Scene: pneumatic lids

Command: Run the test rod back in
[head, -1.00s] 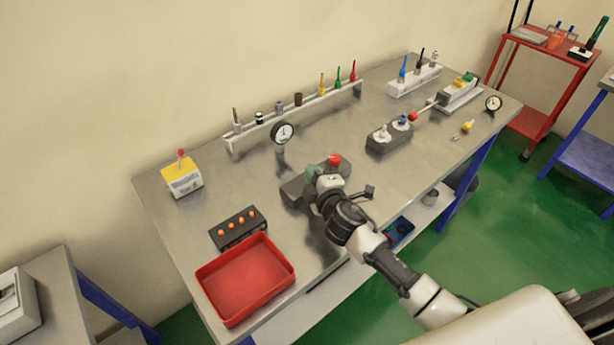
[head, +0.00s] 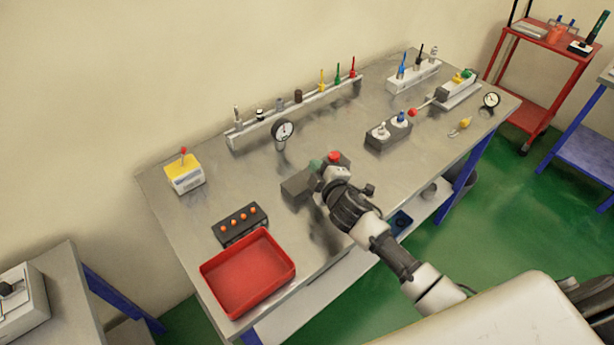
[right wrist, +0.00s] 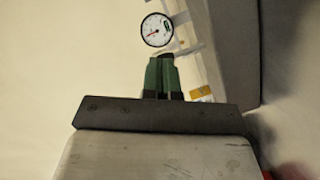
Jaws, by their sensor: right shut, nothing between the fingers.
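The test rod (head: 426,104) is a thin rod with a red ball at its end. It stands out toward the left from a grey cylinder unit (head: 458,92) at the back right of the bench. A dark grey block (head: 297,187) near the bench middle carries a red cap (head: 334,156), with a green part beside it. My right gripper (head: 322,168) is at this block, just below the red cap in the picture, and hides part of it. Its fingers are together and empty in the right wrist view (right wrist: 161,75). Contact with the block cannot be told. My left gripper is out of view.
A round gauge (head: 283,130) stands behind the block, before a rail (head: 300,112) with several fittings. A grey two-post block (head: 388,134) stands to the right. A red tray (head: 248,275) and a box with orange knobs (head: 238,224) lie front left.

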